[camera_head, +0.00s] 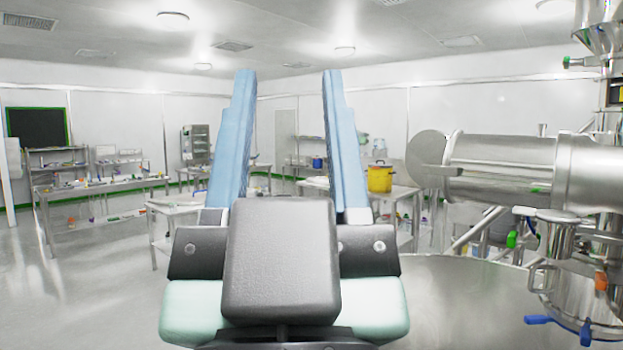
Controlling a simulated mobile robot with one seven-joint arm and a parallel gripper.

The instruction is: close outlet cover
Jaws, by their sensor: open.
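My gripper (289,75) is in the middle of the view, its two long blue fingers wide apart with nothing between them. The outlet cover (427,152) looks like a round grey metal disc at the left end of the horizontal steel cylinder (510,160). The disc stands at an angle to the cylinder's end, with its flat face partly toward me. A small metal bracket or handle shows below it. I cannot tell how far it stands off the rim. The cover is to the right of my gripper, apart from it.
A round steel surface (470,300) lies at the lower right. Steel pipework with blue handles (555,325) stands beside it. A yellow pot (380,178) is on a table behind. More tables (100,185) stand at the left, with open floor (80,290) before them.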

